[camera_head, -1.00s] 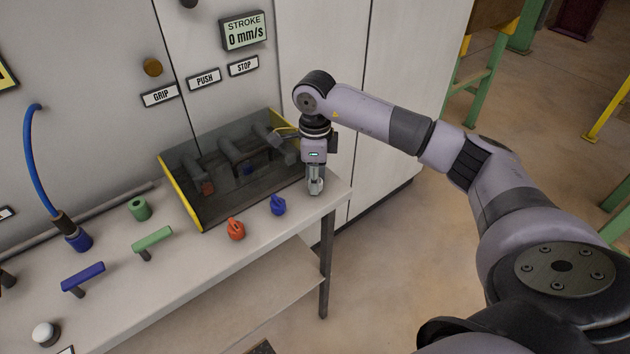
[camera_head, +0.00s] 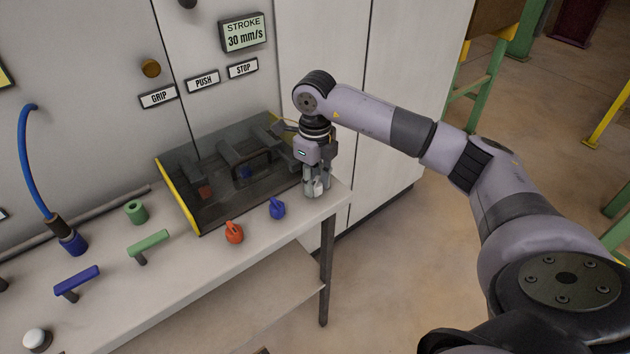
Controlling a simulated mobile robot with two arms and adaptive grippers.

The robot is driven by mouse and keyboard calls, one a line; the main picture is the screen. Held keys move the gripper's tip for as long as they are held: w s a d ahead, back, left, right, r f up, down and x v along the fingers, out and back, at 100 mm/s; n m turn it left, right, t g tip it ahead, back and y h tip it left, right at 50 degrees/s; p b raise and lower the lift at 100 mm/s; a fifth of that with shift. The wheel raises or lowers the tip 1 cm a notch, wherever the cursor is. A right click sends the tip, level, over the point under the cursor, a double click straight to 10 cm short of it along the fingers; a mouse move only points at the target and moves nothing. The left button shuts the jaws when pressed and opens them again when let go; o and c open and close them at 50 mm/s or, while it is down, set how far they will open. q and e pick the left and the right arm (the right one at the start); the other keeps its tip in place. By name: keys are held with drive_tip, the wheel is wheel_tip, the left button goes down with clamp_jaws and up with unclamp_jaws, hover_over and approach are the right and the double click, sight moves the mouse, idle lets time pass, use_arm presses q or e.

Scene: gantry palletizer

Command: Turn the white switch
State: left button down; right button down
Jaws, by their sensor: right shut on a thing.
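The white switch (camera_head: 318,187) is at the right end of the bench top, mostly hidden between the fingers of my right gripper (camera_head: 316,192). The gripper points down from above and is shut on the switch. The display (camera_head: 243,34) on the cabinet reads "STROKE 30 mm/s". My left gripper is not in view.
A blue switch (camera_head: 277,208) and a red switch (camera_head: 234,232) stand left of the gripper. A dark tray with a yellow edge (camera_head: 179,198) lies behind them. Green (camera_head: 149,243) and blue (camera_head: 77,280) handles stand farther left on the bench (camera_head: 180,290).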

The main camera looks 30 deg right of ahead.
sight(315, 183)
drive_tip(key=shift+r, duration=0.1)
drive_tip(key=c, duration=1.3)
unclamp_jaws()
wheel_tip(315, 183, up, 12)
drive_tip(key=shift+f, duration=0.1)
